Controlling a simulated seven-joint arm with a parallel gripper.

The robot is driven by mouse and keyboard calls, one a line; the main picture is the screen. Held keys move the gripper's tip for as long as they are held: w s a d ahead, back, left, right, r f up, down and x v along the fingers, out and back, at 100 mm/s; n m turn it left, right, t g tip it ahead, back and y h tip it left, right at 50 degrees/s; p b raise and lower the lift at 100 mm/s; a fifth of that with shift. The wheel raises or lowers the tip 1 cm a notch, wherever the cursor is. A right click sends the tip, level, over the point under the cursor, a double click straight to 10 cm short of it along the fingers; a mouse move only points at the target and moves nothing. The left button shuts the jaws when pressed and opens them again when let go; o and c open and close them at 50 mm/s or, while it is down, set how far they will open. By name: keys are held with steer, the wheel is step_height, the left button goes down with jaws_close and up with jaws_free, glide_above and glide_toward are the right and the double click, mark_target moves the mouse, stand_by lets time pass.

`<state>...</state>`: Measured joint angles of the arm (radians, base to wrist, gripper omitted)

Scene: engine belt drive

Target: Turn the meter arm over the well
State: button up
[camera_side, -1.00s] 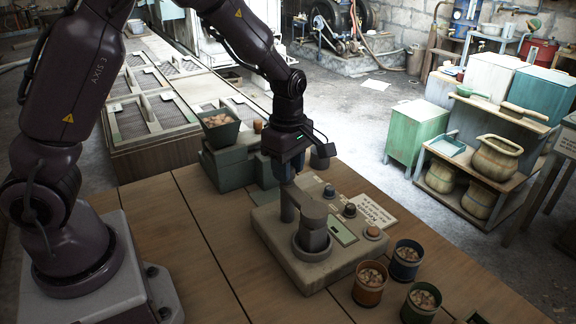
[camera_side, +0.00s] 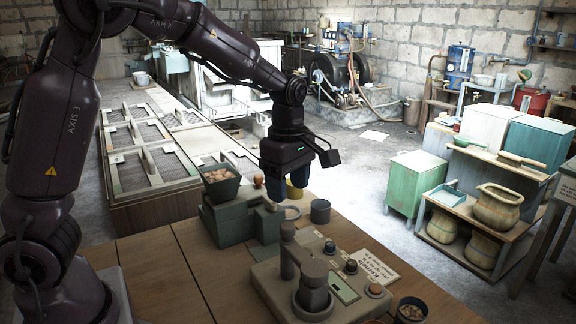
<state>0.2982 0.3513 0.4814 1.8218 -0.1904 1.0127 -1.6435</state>
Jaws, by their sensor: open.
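The meter is a grey block (camera_side: 268,281) on the wooden table, in the lower middle of the side view. Its thick grey arm (camera_side: 309,266) runs from an upright post (camera_side: 288,238) toward a round ring (camera_side: 313,304) near the front. I cannot tell from this view whether that ring is the well or the pivot's collar. My gripper (camera_side: 287,187) hangs fingers down above and behind the meter, apart from its arm. The blue fingers are spread and no held object shows. A yellow thing (camera_side: 294,191) shows by the fingers; it seems to stand behind them.
A green stepped stand (camera_side: 232,220) bears a pan of brown pieces (camera_side: 221,182) left of the gripper. A dark cup (camera_side: 320,211) stands behind the meter. Knobs and a label card (camera_side: 374,268) lie along the meter's right. A cup of pieces (camera_side: 411,312) is front right. Table left of the meter is clear.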

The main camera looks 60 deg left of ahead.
step_height(320, 180, up, 4)
steer(key=shift+r, duration=0.1)
stand_by(0.5)
steer(key=s+d+r+m+t, duration=0.2)
steer(key=s+m, duration=0.7)
steer(key=m, duration=0.2)
steer(key=s+d+r+m+t, duration=0.2)
steer(key=s+r+m+t, duration=0.1)
steer(key=s+m, duration=0.7)
steer(key=shift+m+t, duration=0.3)
steer(key=shift+m, duration=0.1)
steer(key=shift+r, duration=0.1)
